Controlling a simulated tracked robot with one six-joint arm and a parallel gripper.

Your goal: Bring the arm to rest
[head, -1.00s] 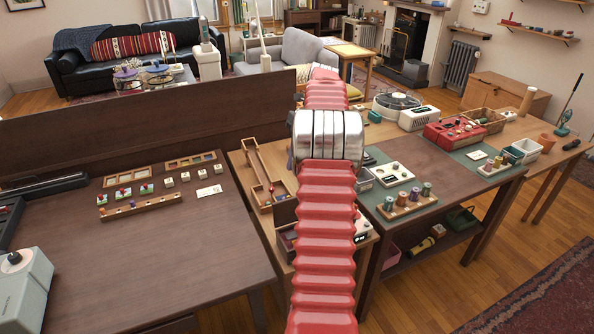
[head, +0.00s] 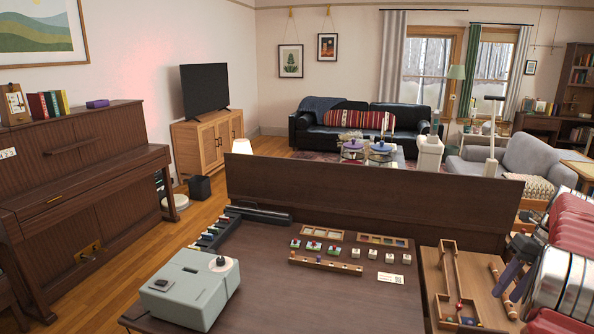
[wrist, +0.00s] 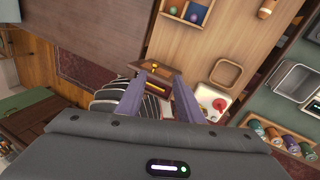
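My gripper (wrist: 160,84) shows in the wrist view with two purple fingers standing apart and nothing between them. In the head view my gripper (head: 513,268) is at the right edge, partly hidden by my red ribbed arm. It appears above the light wooden table (head: 437,292). The wrist view looks down past the fingers onto wooden trays and a small wooden box (wrist: 155,82). Whether the fingers touch anything below cannot be told.
A dark table (head: 290,300) carries a grey-green machine (head: 190,287), wooden racks (head: 325,262) and small white blocks. A raised dark panel (head: 370,205) runs along its back. A piano (head: 80,190) stands left. Wooden floor (head: 120,268) is open between piano and table.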

